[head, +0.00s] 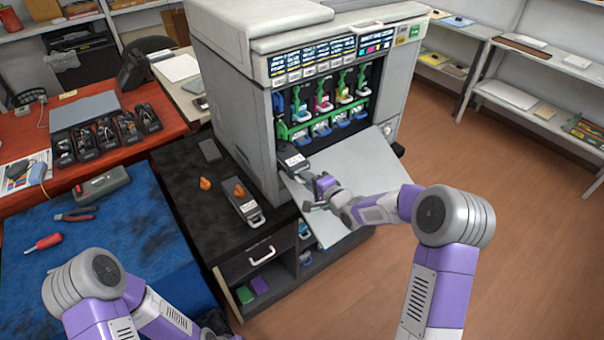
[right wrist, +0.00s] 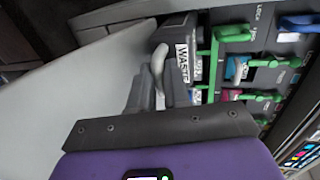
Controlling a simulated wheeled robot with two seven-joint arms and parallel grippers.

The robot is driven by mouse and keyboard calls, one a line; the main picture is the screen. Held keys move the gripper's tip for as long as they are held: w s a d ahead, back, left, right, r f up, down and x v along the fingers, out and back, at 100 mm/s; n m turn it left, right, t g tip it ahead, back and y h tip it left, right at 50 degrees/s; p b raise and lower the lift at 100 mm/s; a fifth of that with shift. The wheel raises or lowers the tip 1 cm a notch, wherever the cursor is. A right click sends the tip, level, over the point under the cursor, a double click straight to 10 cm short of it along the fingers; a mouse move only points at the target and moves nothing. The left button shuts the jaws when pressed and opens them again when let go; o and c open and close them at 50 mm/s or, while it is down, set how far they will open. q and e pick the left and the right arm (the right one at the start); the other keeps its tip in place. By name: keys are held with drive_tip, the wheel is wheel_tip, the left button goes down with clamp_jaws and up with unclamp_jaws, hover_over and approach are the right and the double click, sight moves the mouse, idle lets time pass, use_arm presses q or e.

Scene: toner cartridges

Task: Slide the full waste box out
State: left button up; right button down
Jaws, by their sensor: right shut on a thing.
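The grey waste box (head: 293,161) sits at the lower left of the printer's open front, above the lowered door (head: 345,185). In the right wrist view its white WASTE label (right wrist: 182,64) and pale curved handle (right wrist: 158,62) show. My right gripper (head: 312,181) is over the door at the box's front. In the right wrist view its fingers (right wrist: 164,90) are shut on the handle. How far the box is out of its slot is hard to tell. My left arm is at the bottom left; its gripper's jaws do not show clearly.
The floor (head: 500,210) at right is clear.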

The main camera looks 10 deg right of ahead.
drive_tip(key=shift+s+d+r, duration=0.1)
drive_tip(key=shift+s+d, duration=0.15)
drive_tip(key=shift+s, duration=0.3)
drive_tip(key=c, duration=1)
unclamp_jaws()
drive_tip(key=shift+o, duration=1.6)
drive_tip(key=shift+s+d+r, duration=0.1)
drive_tip(key=shift+s+d, duration=0.1)
drive_tip(key=shift+s, duration=0.2)
drive_tip(key=shift+p+v, duration=1.2)
drive_tip(key=shift+v, duration=1.8)
